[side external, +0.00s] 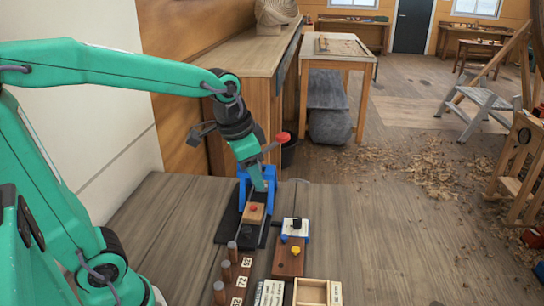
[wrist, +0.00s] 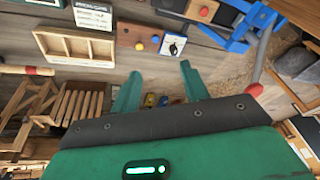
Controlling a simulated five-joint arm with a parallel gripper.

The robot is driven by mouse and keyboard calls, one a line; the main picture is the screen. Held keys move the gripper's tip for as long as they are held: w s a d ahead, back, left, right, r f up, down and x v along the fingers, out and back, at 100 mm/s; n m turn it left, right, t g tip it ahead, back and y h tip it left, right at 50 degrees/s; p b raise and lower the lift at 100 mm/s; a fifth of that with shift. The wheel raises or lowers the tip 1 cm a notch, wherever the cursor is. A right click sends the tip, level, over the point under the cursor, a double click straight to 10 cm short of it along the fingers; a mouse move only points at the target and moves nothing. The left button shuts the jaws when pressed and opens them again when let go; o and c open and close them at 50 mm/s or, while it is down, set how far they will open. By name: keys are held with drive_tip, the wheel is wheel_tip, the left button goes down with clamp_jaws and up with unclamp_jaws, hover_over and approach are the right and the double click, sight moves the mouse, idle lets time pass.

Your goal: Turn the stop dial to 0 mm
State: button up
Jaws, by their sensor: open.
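The stop dial (side external: 294,226) is a black knob on a white face with a blue edge, set on a brown wooden block (side external: 288,262) that also bears a yellow knob. It also shows in the wrist view (wrist: 173,46), just beyond my fingertips. I cannot read its setting. My gripper (side external: 262,184) is open and empty, above and behind the dial, close to the blue clamp. In the wrist view my gripper (wrist: 160,70) has its two green fingers spread apart, and neither touches the dial.
The blue clamp (side external: 243,188) with its red-ended lever (side external: 283,136) stands close to my gripper. A wooden block with a red button (side external: 253,209) lies before it. A compartment tray (side external: 311,292) and several upright pegs (side external: 232,251) stand nearer. Bench right of the dial is clear.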

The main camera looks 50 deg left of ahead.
drive_tip(key=w+f+m+g, duration=0.25)
drive_tip(key=w+f, duration=0.35)
drive_tip(key=w, duration=0.3)
drive_tip(key=m, duration=0.3)
hover_over(298, 219)
drive_tip(key=shift+n+g, duration=0.25)
drive_tip(key=shift+g, duration=0.2)
wheel_tip(298, 219, down, 7)
drive_tip(key=shift+f, duration=0.25)
drive_tip(key=shift+f, duration=0.1)
drive_tip(key=shift+f, duration=3.75)
clamp_jaws()
drive_tip(key=c, duration=1)
unclamp_jaws()
